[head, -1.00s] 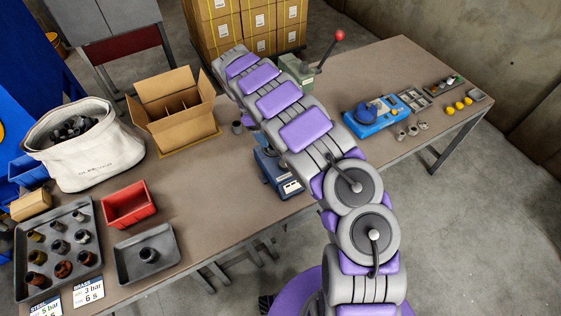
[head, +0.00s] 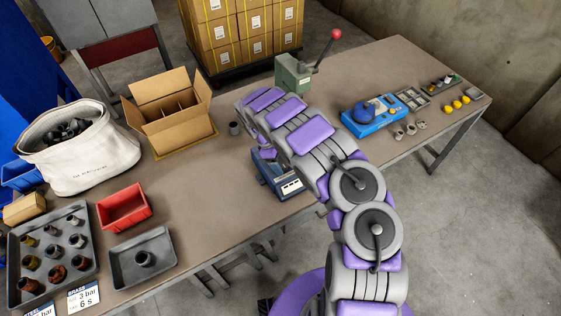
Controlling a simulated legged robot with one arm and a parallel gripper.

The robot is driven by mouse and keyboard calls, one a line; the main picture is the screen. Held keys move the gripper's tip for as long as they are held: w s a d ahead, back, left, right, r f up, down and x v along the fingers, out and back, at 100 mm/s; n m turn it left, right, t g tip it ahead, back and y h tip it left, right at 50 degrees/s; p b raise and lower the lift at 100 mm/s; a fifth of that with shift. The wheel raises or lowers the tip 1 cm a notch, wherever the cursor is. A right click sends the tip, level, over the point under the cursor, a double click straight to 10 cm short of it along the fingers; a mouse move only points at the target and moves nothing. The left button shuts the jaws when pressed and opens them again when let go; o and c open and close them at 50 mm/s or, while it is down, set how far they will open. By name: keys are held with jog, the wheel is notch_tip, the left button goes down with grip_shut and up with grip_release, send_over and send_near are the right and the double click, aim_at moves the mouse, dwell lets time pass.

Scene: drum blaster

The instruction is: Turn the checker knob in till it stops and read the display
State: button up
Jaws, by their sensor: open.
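A dark blue bench device (head: 272,176) with a pale panel on its front stands at the table's near edge, in the middle of the head view. It looks like the checker; its panel is too small to read. My arm covers its upper right part, and I cannot make out its knob. My arm reaches out over the table and bends down at its far end beside this device. My gripper's fingers are hidden behind the arm, so I cannot tell whether they touch anything.
A brighter blue device (head: 372,116) with a round top stands to the right. A green press (head: 292,73) with a red-knobbed lever stands behind my arm.

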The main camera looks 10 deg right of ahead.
jog(key=c, duration=1)
jog(key=shift+c, duration=0.2)
